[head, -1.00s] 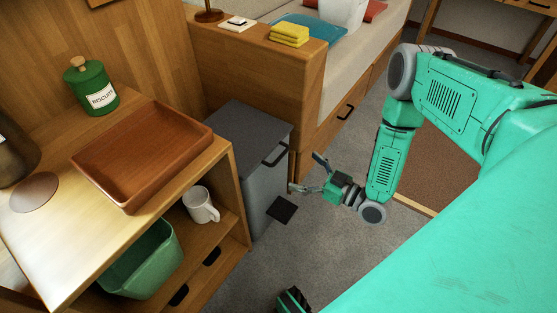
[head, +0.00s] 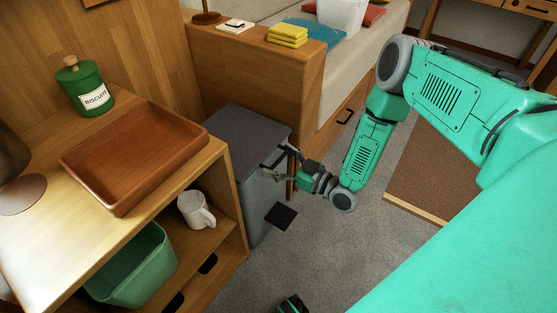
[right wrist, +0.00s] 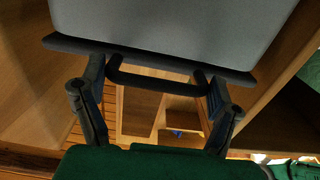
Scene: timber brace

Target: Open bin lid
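The grey bin (head: 255,200) stands on the floor between the wooden shelf unit and the sofa's wooden end. Its dark lid (head: 243,138) is closed and has a handle on the front edge. The black handle (right wrist: 155,82) shows as a bar below the lid rim in the right wrist view. My right gripper (head: 277,160) is at the handle in the head view. In the right wrist view it is open (right wrist: 155,85), with one finger on each side of the handle. Contact between fingers and handle cannot be told.
A black pedal (head: 281,216) sticks out at the bin's foot. The wooden shelf unit (head: 236,225) stands close on the left, with a brown tray (head: 135,155), mug (head: 196,210) and green tub (head: 135,265). The sofa end (head: 255,62) is behind.

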